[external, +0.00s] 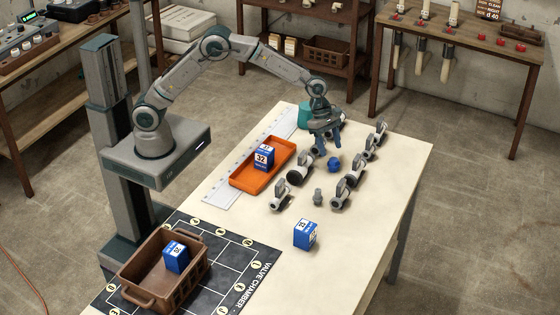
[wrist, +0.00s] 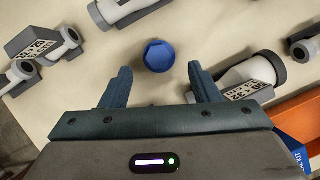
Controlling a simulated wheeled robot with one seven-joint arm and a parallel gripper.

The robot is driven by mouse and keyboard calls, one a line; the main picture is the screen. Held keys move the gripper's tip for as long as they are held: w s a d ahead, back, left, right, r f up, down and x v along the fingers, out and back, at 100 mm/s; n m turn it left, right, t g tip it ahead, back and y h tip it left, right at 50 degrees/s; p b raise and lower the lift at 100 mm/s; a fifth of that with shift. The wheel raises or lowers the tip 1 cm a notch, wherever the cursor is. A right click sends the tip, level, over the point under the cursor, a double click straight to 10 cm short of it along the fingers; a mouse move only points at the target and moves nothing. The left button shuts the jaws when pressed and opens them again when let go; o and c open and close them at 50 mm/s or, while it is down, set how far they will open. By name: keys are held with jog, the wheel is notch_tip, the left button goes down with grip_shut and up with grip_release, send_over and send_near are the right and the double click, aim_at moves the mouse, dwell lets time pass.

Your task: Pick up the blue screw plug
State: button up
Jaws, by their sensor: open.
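The blue screw plug (external: 333,164) stands on the pale table among grey pipe fittings. In the wrist view the plug (wrist: 158,56) shows from above with a hexagonal top, just beyond the fingertips and roughly midway between them. My gripper (external: 325,146) is above the table near the plug; in the wrist view its two blue fingers (wrist: 160,72) are spread apart with nothing between them. The plug is clear of the fingers in the wrist view. The exact height of my gripper over the table is hard to tell.
Several grey fittings (external: 340,194) stand close around the plug. A grey plug-like piece (external: 318,196) stands nearer the front. A blue box (external: 305,234) and a brown crate (external: 195,286) are nearer the front.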

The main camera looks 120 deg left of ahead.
aim_at(333, 159)
jog(key=shift+p+x, duration=0.3)
jog(key=shift+x, duration=2.95)
jog(key=shift+a, duration=0.1)
jog(key=c, duration=0.8)
